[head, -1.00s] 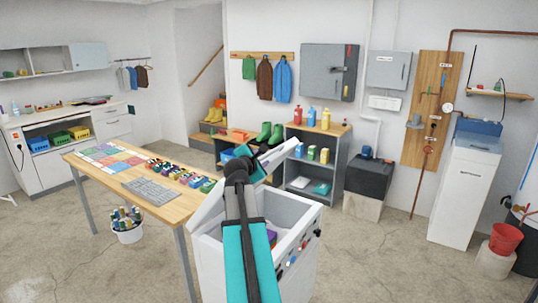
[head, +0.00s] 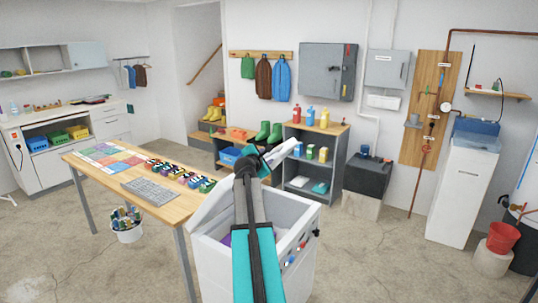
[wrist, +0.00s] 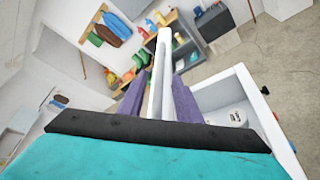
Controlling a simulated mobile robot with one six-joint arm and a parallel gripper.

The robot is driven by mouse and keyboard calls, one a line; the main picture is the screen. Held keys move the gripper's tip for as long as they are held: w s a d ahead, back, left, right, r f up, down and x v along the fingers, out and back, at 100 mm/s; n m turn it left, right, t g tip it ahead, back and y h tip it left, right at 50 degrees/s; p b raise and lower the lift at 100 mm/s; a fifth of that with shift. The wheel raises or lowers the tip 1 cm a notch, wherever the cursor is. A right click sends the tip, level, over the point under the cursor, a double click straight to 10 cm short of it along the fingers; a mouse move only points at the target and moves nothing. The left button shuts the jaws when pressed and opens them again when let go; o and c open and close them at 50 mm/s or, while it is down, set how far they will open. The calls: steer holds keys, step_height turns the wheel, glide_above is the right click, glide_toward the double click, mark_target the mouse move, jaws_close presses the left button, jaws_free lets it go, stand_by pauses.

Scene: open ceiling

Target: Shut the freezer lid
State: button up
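The white freezer (head: 292,212) stands in front of me, right of the worktable. Its lid (head: 208,207) is raised and tilted up at the freezer's left side, leaving the inside showing; part of it is hidden by my arm. The lid's upper end (head: 285,151) sticks out beyond my gripper (head: 264,163). In the wrist view, the lid (wrist: 161,60) runs as a white bar between the two purple fingers of my gripper (wrist: 160,85). The fingers stand apart, one on each side of it; the right one looks very close, with a narrow gap at the left.
The worktable (head: 155,205) with cards and small coloured items is close on the left. A bucket of bottles (head: 126,232) stands beneath it. A grey shelf (head: 330,150) and a dark box (head: 368,174) are behind the freezer.

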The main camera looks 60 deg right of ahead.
mark_target(268, 155)
steer(key=shift+p+x, duration=0.55)
steer(key=shift+x, duration=2.2)
steer(key=shift+f, duration=0.1)
jaws_close()
